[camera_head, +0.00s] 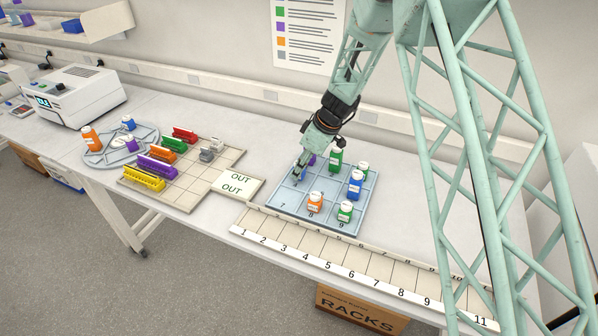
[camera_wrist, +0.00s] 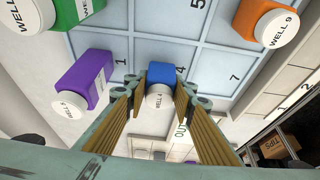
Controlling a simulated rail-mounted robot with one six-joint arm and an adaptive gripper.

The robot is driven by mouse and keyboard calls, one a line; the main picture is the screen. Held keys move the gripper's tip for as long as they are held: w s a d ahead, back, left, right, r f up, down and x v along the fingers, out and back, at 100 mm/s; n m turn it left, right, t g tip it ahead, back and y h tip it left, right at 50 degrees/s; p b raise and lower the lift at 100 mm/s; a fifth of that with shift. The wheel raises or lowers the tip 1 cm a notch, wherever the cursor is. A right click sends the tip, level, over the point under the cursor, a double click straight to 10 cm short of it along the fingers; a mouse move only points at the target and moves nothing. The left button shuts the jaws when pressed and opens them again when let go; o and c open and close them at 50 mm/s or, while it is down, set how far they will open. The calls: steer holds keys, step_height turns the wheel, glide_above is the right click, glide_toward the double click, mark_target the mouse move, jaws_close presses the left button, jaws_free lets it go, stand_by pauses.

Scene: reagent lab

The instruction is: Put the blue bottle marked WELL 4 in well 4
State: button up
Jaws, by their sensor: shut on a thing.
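The blue bottle (camera_wrist: 155,76) with a white cap marked WELL 4 shows in the wrist view between the fingers of my gripper (camera_wrist: 160,99), which is shut on it. It is at the cell whose printed number is 4, on the pale blue numbered tray (camera_wrist: 213,100). I cannot tell whether its base touches the tray. In the head view my gripper (camera_head: 298,176) is at the left column of the tray (camera_head: 272,203), around its middle row. The held bottle is mostly hidden there by the fingers.
A purple bottle (camera_wrist: 84,79) stands close beside my gripper, near number 1. An orange bottle (camera_wrist: 258,18) capped WELL 9 stands on the tray. A blue bottle (camera_head: 355,186) and several green ones are also there. The OUT card (camera_head: 238,184) and a numbered rack strip (camera_head: 330,262) border the tray.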

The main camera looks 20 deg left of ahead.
steer(key=shift+f, duration=0.55)
steer(key=shift+f+b, duration=0.15)
steer(key=shift+b, duration=0.15)
steer(key=o, duration=0.8)
steer(key=shift+o, duration=0.2)
steer(key=shift+r+p, duration=0.2)
steer(key=shift+p, duration=0.1)
steer(key=shift+r, duration=0.15)
steer(key=v, duration=1.1)
steer(key=shift+d+r+b, duration=0.25)
steer(key=shift+r+b, duration=0.05)
